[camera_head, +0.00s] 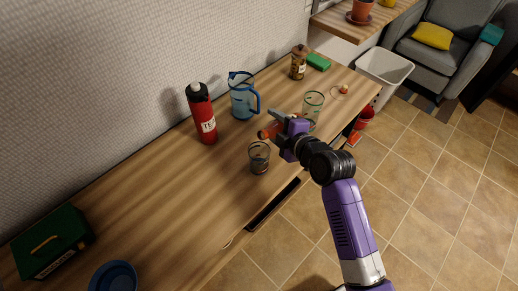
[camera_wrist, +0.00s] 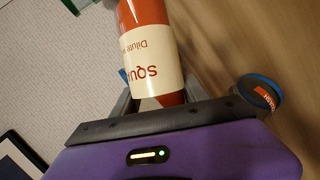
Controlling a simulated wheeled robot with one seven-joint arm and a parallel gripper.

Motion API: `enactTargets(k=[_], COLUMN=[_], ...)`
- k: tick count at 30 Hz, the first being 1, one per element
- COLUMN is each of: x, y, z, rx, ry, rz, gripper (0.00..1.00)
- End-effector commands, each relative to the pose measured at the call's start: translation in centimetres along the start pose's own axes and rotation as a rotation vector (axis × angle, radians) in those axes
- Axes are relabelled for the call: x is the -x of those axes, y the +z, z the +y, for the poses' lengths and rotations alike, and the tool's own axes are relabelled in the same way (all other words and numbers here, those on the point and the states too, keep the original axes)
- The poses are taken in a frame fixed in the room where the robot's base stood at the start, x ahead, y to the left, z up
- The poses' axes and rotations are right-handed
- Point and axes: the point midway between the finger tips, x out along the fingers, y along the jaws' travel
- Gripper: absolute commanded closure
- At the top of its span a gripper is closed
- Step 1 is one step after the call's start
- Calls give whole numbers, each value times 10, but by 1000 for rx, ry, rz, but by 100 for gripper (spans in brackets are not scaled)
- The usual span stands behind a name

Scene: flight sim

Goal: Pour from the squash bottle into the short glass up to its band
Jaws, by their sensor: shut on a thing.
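The squash bottle (camera_wrist: 150,50) has a red-orange body and a cream label, and it fills the space between my fingers in the wrist view. My gripper (camera_head: 284,127) is shut on it above the table. In the head view only an orange part of the bottle (camera_head: 269,132) shows, pointing left; the gripper hides the rest. The bottle looks tipped well over. The short glass (camera_head: 259,157) stands upright on the table, just below and left of the gripper. Its band and any liquid in it are too small to make out.
A red tea flask (camera_head: 205,120), blue jug (camera_head: 242,98) and taller glass (camera_head: 314,102) stand nearby. A jar (camera_head: 298,66) and green block (camera_head: 318,62) are at the far end. A green box (camera_head: 52,243) and blue bowl (camera_head: 113,277) are nearer. The table between is clear.

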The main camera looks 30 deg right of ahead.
Motion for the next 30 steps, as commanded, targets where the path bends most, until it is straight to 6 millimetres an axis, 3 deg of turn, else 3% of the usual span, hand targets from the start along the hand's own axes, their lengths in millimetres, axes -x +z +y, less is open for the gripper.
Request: enactTargets(k=[30], x=[2], y=[0], z=[6], rx=[55], ry=[26], rz=[-16], gripper=[100])
